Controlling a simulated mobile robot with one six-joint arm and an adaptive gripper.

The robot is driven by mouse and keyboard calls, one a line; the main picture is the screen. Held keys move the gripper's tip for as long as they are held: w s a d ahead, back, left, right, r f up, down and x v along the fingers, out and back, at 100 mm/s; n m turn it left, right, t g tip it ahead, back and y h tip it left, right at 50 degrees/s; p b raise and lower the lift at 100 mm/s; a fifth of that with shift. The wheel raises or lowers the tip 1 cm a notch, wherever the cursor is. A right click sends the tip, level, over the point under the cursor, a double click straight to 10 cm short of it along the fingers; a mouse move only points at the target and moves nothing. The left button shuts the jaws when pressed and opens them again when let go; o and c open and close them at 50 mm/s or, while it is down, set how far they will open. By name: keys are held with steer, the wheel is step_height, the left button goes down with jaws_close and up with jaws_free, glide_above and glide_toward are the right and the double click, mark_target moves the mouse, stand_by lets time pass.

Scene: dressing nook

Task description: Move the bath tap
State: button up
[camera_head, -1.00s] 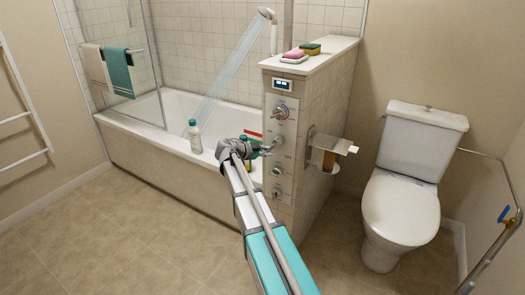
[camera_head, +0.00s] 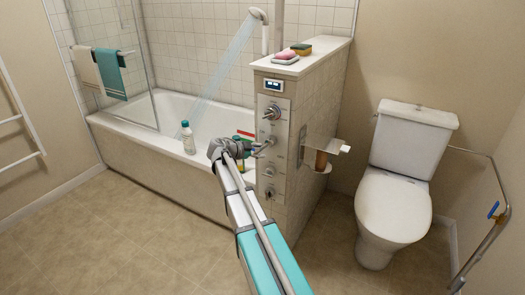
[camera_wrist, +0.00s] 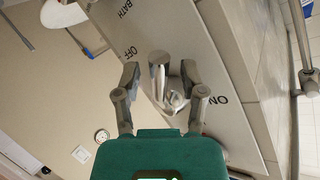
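A grey control panel (camera_head: 274,150) on the end of the tiled half wall carries several chrome controls. My gripper (camera_head: 260,148) is at a middle lever on it. In the wrist view this chrome lever, the bath tap (camera_wrist: 158,72), stands between the two fingers of my gripper (camera_wrist: 159,76). The fingers are apart, with a visible gap on each side of the lever. The panel there is marked BATH, OFF and ON around the lever. In the head view my arm and gripper partly hide the lever.
Water runs from the shower head (camera_head: 258,15) into the bathtub (camera_head: 160,150). A bottle (camera_head: 188,138) stands on the tub rim. Soap (camera_head: 285,54) and a sponge (camera_head: 301,48) lie on the wall top. A paper holder (camera_head: 322,143) juts out right, near the toilet (camera_head: 393,205).

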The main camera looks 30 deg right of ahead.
steer(key=shift+s, duration=0.1)
stand_by(0.3)
steer(key=s+a+f+n+y, duration=0.4)
steer(key=s+a+n+y, duration=0.1)
steer(key=s+a+n, duration=0.35)
steer(key=s+a+f+n+g+y, duration=0.1)
steer(key=s+a+f+n+y, duration=0.3)
steer(key=s+a+n, duration=0.5)
steer(key=s+a+f+n+y, duration=0.4)
steer(key=s+a+n+y, duration=0.15)
steer(key=s+a, duration=0.35)
step_height(320, 180, up, 24)
steer(key=w+a+p, duration=0.1)
steer(key=p, duration=2.3)
steer(key=shift+a+n+h, duration=0.25)
steer(key=shift+n+h, duration=0.05)
steer(key=shift+h, duration=0.05)
